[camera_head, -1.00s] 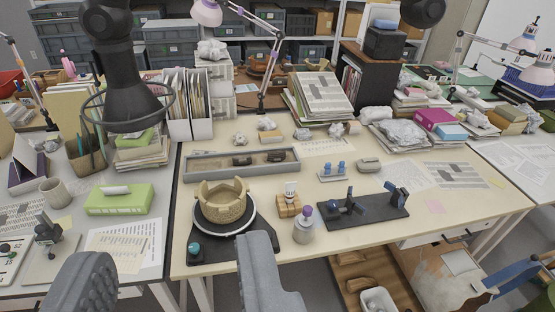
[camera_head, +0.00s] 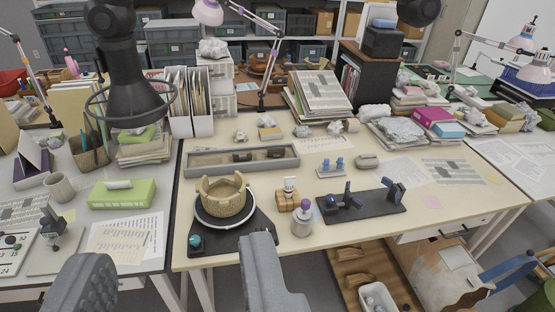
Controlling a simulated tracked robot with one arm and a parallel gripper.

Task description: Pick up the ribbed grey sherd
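My gripper (camera_head: 175,278) shows at the bottom of the picture with its two grey fingers wide apart and nothing between them. It is well in front of the objects on the wooden table. A shallow grey tray (camera_head: 205,168) lies on the table with dark sherd-like pieces in it, one at left (camera_head: 242,157) and one at right (camera_head: 274,153). Ribs are too small to make out, so I cannot tell which is the ribbed grey sherd. A partly rebuilt tan pot (camera_head: 223,203) with a broken rim stands on a round turntable (camera_head: 240,226).
Right of the pot stand a wooden block (camera_head: 287,202), a purple-topped jar (camera_head: 302,223) and a dark stand with clamps (camera_head: 375,205). A small grey object (camera_head: 367,161) lies behind them. A dark lamp or arm (camera_head: 128,80) hangs at upper left. Crumpled paper and stacks line the back.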

